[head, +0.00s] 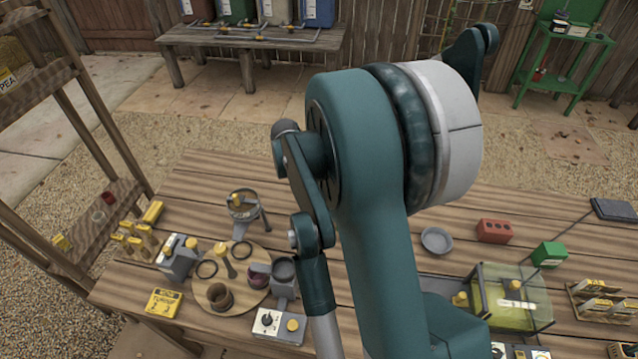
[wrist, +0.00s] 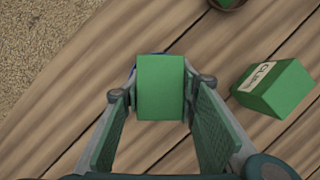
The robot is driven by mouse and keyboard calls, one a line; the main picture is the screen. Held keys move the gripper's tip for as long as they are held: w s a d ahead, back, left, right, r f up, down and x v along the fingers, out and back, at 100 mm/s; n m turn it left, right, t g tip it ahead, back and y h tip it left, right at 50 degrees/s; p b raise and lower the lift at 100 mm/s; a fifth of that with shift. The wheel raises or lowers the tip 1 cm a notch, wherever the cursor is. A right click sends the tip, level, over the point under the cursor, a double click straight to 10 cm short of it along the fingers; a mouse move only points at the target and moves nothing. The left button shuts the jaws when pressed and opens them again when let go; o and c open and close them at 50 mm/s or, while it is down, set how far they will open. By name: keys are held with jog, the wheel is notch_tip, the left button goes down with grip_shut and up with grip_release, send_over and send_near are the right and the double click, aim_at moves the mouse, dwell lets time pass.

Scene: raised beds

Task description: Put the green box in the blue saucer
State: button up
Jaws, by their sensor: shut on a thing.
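My gripper (wrist: 160,90) is shut on a green box (wrist: 161,75) in the wrist view, with one finger on each side of it. A thin blue edge (wrist: 132,73) shows just behind the held box at its left; it may be the blue saucer, the rest of which is hidden by the box. I cannot tell whether the box touches it. In the head view my arm hides the gripper and the held box. A second green box (wrist: 274,88) with a pale label lies to the right in the wrist view.
A brown bowl (wrist: 230,4) with something green in it is cut off at the top. In the head view, a grey dish (head: 437,240), a red block (head: 494,231) and a green box (head: 549,254) stand right of my arm. A round wooden board (head: 200,322) with several items lies left.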

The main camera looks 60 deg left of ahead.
jog(key=o, duration=0.9)
jog(key=shift+r, duration=0.1)
jog(key=shift+r+p, duration=0.55)
jog(key=shift+r, duration=0.15)
jog(key=v, duration=1.1)
jog(key=shift+s+r, duration=0.2)
jog(key=shift+s, duration=0.05)
